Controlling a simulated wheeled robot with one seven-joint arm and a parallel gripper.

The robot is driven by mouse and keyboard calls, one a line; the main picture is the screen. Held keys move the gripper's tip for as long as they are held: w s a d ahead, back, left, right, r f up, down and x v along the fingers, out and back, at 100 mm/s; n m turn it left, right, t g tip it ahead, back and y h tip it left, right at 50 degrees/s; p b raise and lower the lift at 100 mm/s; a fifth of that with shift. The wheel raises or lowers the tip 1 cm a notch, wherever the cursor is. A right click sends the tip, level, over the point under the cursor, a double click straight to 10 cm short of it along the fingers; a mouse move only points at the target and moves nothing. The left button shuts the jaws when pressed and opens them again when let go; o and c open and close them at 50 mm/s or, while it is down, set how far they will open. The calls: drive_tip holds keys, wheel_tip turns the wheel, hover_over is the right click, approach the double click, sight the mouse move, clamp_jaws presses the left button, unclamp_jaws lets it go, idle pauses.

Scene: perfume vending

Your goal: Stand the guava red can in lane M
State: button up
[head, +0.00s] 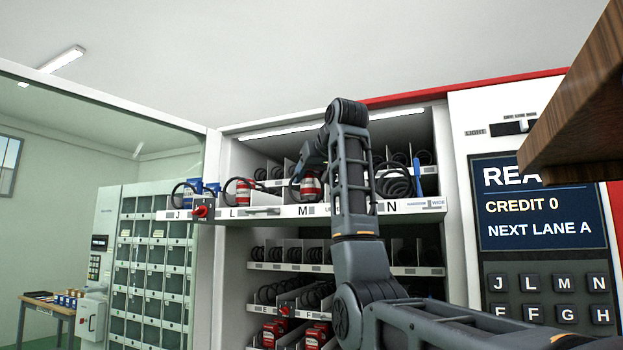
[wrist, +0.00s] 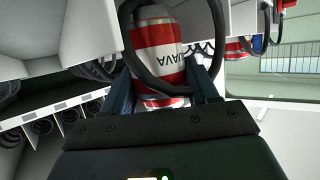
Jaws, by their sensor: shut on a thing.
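The guava red can (head: 311,189) is red with a white band, in the lane M space of the top tray (head: 270,213), above the M label. In the wrist view the can (wrist: 158,48) shows the letters "UAVA" upside down, and a black coil (wrist: 133,60) loops in front of it. My gripper (wrist: 163,88) is shut on the can, one finger on each side. In the head view my gripper (head: 311,168) reaches into lane M from above, partly hidden by my arm. Whether the can's base touches the lane floor is hidden.
Another red can (head: 243,191) stands in lane L, and blue cans (head: 195,187) stand by lane J. A blue upright piece (head: 417,178) is at lane N. White dividers flank the lanes. A wooden shelf (head: 585,110) juts in at upper right.

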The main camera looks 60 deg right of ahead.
drive_tip(key=shift+f, duration=0.55)
drive_tip(key=shift+f, duration=0.15)
drive_tip(key=o, duration=0.9)
drive_tip(key=shift+s+a+r, duration=0.1)
drive_tip(key=shift+s+r, duration=0.05)
drive_tip(key=shift+r, duration=0.1)
drive_tip(key=shift+v, duration=5.8)
